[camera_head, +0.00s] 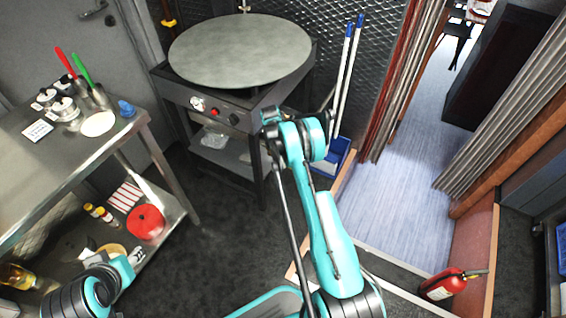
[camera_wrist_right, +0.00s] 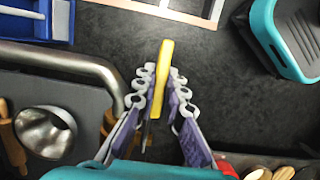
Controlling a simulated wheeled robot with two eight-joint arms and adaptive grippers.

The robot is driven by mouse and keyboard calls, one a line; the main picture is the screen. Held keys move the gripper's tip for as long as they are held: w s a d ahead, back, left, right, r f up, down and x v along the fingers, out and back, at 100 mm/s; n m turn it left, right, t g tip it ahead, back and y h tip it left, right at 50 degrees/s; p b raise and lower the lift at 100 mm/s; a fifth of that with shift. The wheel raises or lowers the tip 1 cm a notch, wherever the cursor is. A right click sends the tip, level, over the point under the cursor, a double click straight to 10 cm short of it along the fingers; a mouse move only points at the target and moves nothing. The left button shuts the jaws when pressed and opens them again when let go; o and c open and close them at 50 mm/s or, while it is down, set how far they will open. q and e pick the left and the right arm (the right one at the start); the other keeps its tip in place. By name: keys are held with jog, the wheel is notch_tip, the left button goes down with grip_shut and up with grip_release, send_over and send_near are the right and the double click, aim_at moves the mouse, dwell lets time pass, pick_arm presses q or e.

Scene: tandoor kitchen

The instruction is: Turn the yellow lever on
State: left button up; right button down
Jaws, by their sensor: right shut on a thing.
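In the right wrist view the yellow lever (camera_wrist_right: 165,68) stands between the two fingers of my right gripper (camera_wrist_right: 160,90), which is shut on it. Beside it a bent grey pipe (camera_wrist_right: 60,58) runs to a brass-coloured fitting (camera_wrist_right: 110,125), partly hidden by a finger. In the head view my right gripper (camera_head: 271,116) is at the right side of the stove (camera_head: 235,105); the lever it holds is hidden there. My left gripper (camera_head: 125,262) is at the lower left, by the steel table's lower shelf; its fingers are too unclear to judge.
A round griddle (camera_head: 240,50) tops the stove. Another yellow handle (camera_head: 169,22) is on a wall pipe behind. Blue-handled poles (camera_head: 346,75) stand in a blue bin (camera_head: 335,158) to the right. A steel table (camera_head: 75,155) is at left. A fire extinguisher (camera_head: 445,283) stands lower right.

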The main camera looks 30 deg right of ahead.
dwell(0.4)
jog(key=c, duration=1.9)
grip_release()
jog(key=shift+o, duration=0.2)
jog(key=v, duration=1.2)
jog(key=shift+w, duration=0.15)
jog(key=shift+a, duration=0.1)
